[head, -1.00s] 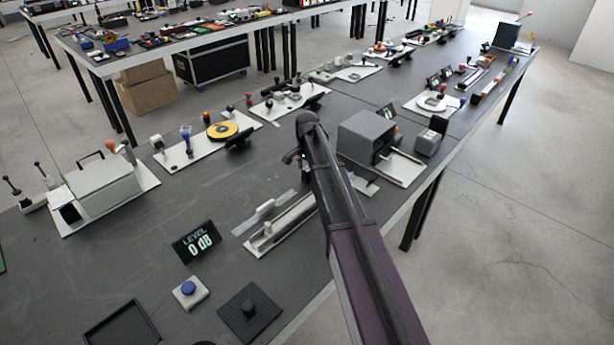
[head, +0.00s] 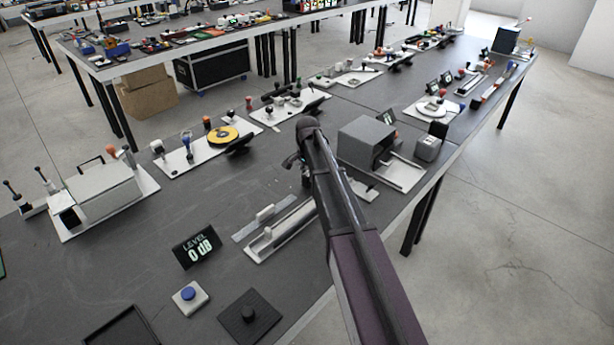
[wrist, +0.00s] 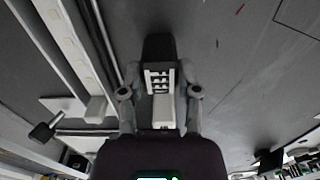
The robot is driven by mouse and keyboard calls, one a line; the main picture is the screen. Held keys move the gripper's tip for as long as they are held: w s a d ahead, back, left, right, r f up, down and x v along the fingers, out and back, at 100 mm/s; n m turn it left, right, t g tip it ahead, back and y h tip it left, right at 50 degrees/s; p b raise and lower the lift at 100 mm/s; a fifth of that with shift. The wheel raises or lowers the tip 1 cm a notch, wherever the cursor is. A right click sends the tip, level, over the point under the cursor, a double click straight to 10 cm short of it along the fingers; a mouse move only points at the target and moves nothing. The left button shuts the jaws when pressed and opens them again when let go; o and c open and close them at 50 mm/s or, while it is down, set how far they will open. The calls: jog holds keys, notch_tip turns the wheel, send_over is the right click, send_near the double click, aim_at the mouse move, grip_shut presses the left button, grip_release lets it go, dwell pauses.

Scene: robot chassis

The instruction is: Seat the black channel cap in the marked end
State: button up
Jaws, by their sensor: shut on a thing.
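In the wrist view, my gripper (wrist: 160,85) has a finger on each side of a black block (wrist: 158,47), which looks like the channel cap and sticks out beyond the fingertips. A pale slotted part also lies between the fingers; I cannot tell what it belongs to. A long white channel (head: 280,232) lies on the table, and its far end is hidden behind my arm in the head view. It seems to be the pale rail (wrist: 70,45) left of my gripper in the wrist view. The end mark cannot be made out. My gripper is mostly hidden by my arm in the head view.
A grey strip with a white block (head: 265,213) lies beside the channel. A "LEVEL 0 dB" display (head: 197,246), a blue button (head: 188,294) and a black square base (head: 250,317) stand nearer. A grey box (head: 367,143) stands behind and right.

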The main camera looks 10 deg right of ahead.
aim_at(308, 174)
jog(key=shift+r+p, duration=1.45)
jog(key=shift+r, duration=0.1)
jog(key=s+d+r+p, duration=0.1)
jog(key=s, duration=1.5)
jog(key=shift+r+p, duration=0.35)
jog(key=shift+d, duration=0.1)
